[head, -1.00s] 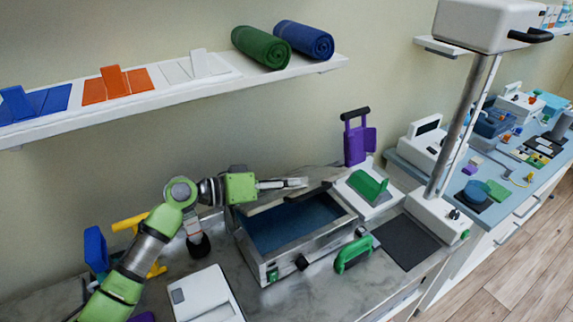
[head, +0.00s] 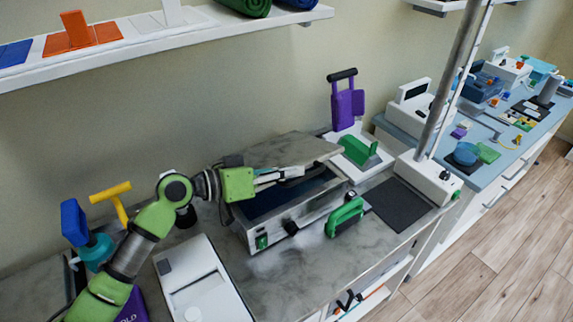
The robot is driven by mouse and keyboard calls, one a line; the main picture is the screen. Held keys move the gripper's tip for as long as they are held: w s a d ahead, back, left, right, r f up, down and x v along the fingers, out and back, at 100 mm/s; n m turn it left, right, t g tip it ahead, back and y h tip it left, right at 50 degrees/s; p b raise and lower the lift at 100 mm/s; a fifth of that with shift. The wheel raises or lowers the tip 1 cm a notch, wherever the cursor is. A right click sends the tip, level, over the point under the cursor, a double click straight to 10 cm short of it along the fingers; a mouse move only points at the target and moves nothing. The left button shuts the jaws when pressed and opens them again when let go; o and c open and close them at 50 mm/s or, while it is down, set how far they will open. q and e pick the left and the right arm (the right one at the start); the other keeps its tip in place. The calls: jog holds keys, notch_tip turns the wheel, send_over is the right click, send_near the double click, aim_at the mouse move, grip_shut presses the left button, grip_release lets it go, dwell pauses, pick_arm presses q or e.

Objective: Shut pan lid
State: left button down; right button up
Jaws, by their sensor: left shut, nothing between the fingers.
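The pan is a metal box (head: 290,217) with a dark blue inside (head: 275,195), standing on the counter. Its lid (head: 285,149) is a grey plate at the back that slants over the rear of the pan. The front of the opening still shows beneath it. My left gripper (head: 298,173) comes in from the left, shut and empty, at the lid's front edge above the opening. I cannot tell whether it touches the lid. A dark part by the fingertips is partly hidden. My right gripper is not in view.
A green-handled tool (head: 345,215) lies at the pan's front right. A white device with a green block (head: 360,150) and a white-based post (head: 430,175) stand to the right. A white box (head: 203,285) sits front left. A shelf (head: 150,40) hangs above.

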aim_at(297, 207)
pick_arm(q)
jog(key=f+m+b, duration=0.1)
jog(key=f+b, duration=0.1)
jog(key=f, duration=0.1)
jog(key=s+d+f+m+b, duration=0.1)
jog(key=f+b, duration=0.1)
jog(key=f, duration=0.1)
jog(key=s+f+m+b, duration=0.1)
jog(key=f+b, duration=0.2)
jog(key=shift+d+t+y, duration=0.2)
jog(key=shift+t+y, duration=0.1)
jog(key=shift+y, duration=0.1)
jog(key=shift+f, duration=0.25)
jog(key=shift+s, duration=0.1)
